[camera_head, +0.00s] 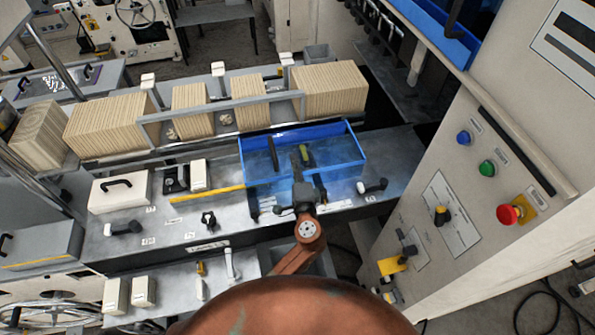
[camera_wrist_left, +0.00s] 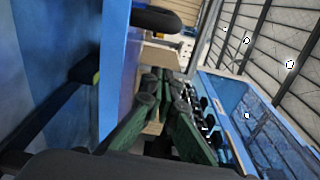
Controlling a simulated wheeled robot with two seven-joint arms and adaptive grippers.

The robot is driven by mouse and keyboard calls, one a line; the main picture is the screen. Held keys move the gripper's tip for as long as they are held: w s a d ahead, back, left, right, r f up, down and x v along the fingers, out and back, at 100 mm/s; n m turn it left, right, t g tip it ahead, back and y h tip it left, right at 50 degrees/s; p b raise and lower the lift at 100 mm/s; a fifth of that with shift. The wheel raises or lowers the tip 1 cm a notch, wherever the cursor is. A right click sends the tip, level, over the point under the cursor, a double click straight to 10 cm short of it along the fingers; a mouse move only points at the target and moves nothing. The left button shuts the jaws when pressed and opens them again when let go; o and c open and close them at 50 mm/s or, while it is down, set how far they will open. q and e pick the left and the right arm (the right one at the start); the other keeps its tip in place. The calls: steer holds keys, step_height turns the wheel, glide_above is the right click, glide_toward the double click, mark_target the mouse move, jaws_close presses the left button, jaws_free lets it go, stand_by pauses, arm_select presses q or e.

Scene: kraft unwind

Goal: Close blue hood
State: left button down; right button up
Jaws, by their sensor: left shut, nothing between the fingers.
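The blue hood (camera_head: 353,140) is a blue-framed, see-through cover on the grey machine bench, at the middle of the head view. Its exact tilt is hard to tell. My left arm reaches up from the bottom to it, and my left gripper (camera_head: 300,160) overlaps the hood area. In the left wrist view the dark green fingers (camera_wrist_left: 160,98) are together with nothing between them. A large blue surface with a blue edge (camera_wrist_left: 113,70) stands close on their left. I cannot tell whether the gripper touches the hood. My right gripper is not in view.
Stacks of tan kraft sheets (camera_head: 330,90) stand behind a grey rail (camera_head: 225,105) at the back of the bench. A white box (camera_head: 120,191) and black-handled levers (camera_head: 372,186) are near the hood. A control panel with a red button (camera_head: 511,214) rises at right.

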mark_target(283, 171)
arm_select(q)
steer(key=a+p, duration=0.1)
steer(key=a, duration=0.2)
steer(key=shift+s+r+p, duration=0.1)
steer(key=shift+s+p, duration=0.05)
steer(key=shift+p, duration=0.2)
steer(key=shift+s+a, duration=0.4)
